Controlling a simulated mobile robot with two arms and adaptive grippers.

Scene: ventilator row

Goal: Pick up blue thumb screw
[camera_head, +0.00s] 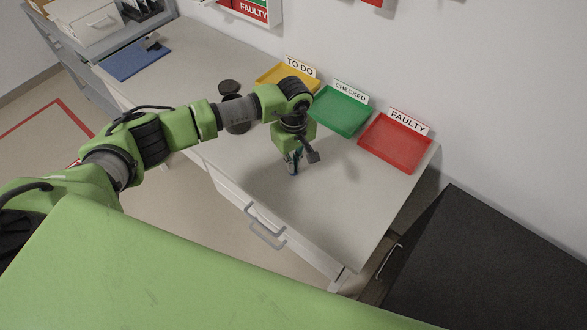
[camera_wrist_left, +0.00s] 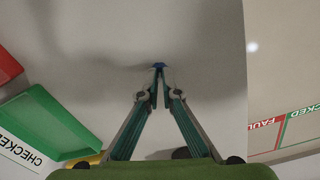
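The blue thumb screw (camera_wrist_left: 158,65) shows in the left wrist view as a small blue piece at the tips of my left gripper (camera_wrist_left: 160,78). The two fingers come together to a narrow gap there and appear shut on it. Most of the screw is hidden by the fingertips. In the head view my left gripper (camera_head: 294,168) points down at the middle of the white worktop (camera_head: 318,205). I cannot tell whether the screw touches the worktop or is just above it. My right gripper is not in view.
A yellow TO DO tray (camera_head: 268,82), a green CHECKED tray (camera_head: 342,113) and a red FAULTY tray (camera_head: 393,148) stand along the wall behind my gripper. A blue mat (camera_head: 135,60) lies at the far left. The worktop's right front is clear.

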